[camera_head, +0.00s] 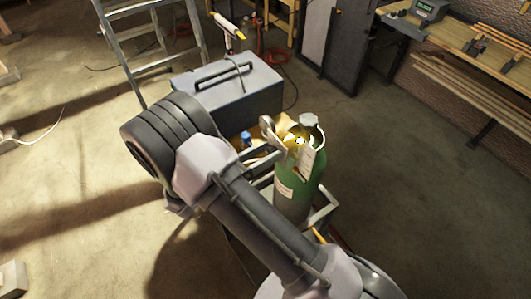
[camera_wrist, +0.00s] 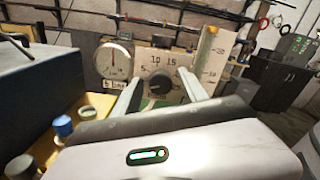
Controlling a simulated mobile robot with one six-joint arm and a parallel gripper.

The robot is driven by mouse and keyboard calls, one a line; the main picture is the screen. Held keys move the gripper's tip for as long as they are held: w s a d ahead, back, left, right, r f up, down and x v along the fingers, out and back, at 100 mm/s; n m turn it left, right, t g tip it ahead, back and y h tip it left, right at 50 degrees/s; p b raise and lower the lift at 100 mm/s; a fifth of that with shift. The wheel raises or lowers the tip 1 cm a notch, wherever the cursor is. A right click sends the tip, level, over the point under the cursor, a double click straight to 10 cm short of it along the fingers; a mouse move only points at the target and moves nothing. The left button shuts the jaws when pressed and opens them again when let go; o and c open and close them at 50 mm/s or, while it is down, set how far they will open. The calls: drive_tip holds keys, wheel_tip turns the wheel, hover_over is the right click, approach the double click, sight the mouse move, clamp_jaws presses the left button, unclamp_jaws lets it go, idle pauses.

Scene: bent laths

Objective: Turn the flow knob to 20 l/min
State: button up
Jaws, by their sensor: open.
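The dark round flow knob (camera_wrist: 160,86) sits low on a pale dial plate (camera_wrist: 150,66) in the wrist view. The plate carries the numbers 5, 10 and 15; further marks are too small or covered. I cannot read the knob's setting. My gripper (camera_wrist: 159,76) is open, with one pale finger on each side of the knob. I cannot tell whether the fingers touch it. A round gauge (camera_wrist: 113,62) is left of the plate, and a scaled upright plate with a yellow top (camera_wrist: 212,60) is right. In the head view the green gas cylinder (camera_head: 297,195) stands beyond my arm.
A large grey case (camera_head: 228,92) stands behind the cylinder. A small blue-capped item (camera_head: 246,137) is beside it and shows in the wrist view (camera_wrist: 62,127). A stepladder (camera_head: 150,45) is at the back left, a workbench (camera_head: 465,40) at the back right. The floor at right is clear.

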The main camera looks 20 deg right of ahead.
clamp_jaws()
